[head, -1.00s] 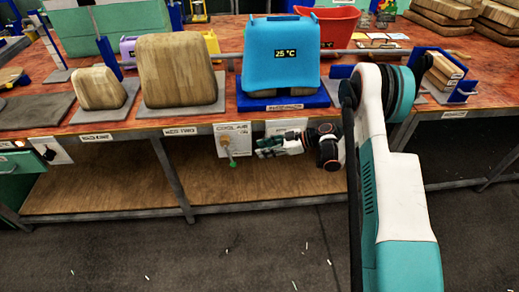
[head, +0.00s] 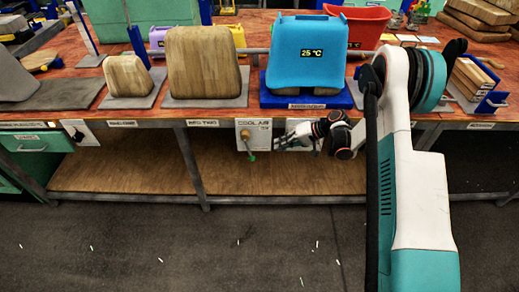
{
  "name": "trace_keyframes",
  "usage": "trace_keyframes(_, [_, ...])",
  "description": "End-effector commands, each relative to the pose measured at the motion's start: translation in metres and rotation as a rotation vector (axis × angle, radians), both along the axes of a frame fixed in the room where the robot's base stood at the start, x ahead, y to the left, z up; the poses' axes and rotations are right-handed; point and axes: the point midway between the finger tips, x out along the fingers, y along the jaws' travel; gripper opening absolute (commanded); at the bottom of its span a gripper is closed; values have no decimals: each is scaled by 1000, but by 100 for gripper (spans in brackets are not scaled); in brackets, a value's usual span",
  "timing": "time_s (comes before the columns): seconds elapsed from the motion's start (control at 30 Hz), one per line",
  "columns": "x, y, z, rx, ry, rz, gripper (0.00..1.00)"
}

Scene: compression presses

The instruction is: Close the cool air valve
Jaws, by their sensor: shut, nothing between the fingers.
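The cool air valve (head: 247,143) is on a pale panel labelled "COOL AIR" (head: 262,128) on the front edge of the bench. Its lever hangs down, slightly tilted, with a green tip (head: 251,156) at the bottom. My gripper (head: 280,143) is just right of the valve, near the lever's height, and points left toward it. It looks shut and empty. A gap shows between the fingertips and the lever; depth between them is hard to tell.
A blue press block (head: 305,56) reading 25 °C stands on the bench (head: 135,113) above the valve. Wooden blocks (head: 204,62) stand to its left. A wooden lower shelf (head: 120,174) lies below. Another panel with a dark knob (head: 78,133) is at the left. The floor in front is clear.

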Motion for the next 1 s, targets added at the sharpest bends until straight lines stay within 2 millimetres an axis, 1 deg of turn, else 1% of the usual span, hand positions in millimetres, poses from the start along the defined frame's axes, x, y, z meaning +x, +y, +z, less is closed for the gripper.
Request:
trace_keyframes(0.03, [-1, 1, 4, -1, 84, -63, 0])
trace_keyframes(0.2, [-1, 2, 8, -4, 381, -317, 0])
trace_keyframes(0.37, [-1, 1, 13, -1, 638, -575, 0])
trace_keyframes(0.6, [-3, 0, 22, 21, 979, -986, 0])
trace_keyframes(0.7, [-3, -1, 26, 38, 1086, -1136, 0])
trace_keyframes(0.8, [-3, -3, 28, 54, 1160, -1250, 0])
trace_keyframes(0.9, [-3, -3, 28, 65, 1203, -1320, 0])
trace_keyframes(1.0, [-3, -2, 27, 72, 1222, -1348, 0])
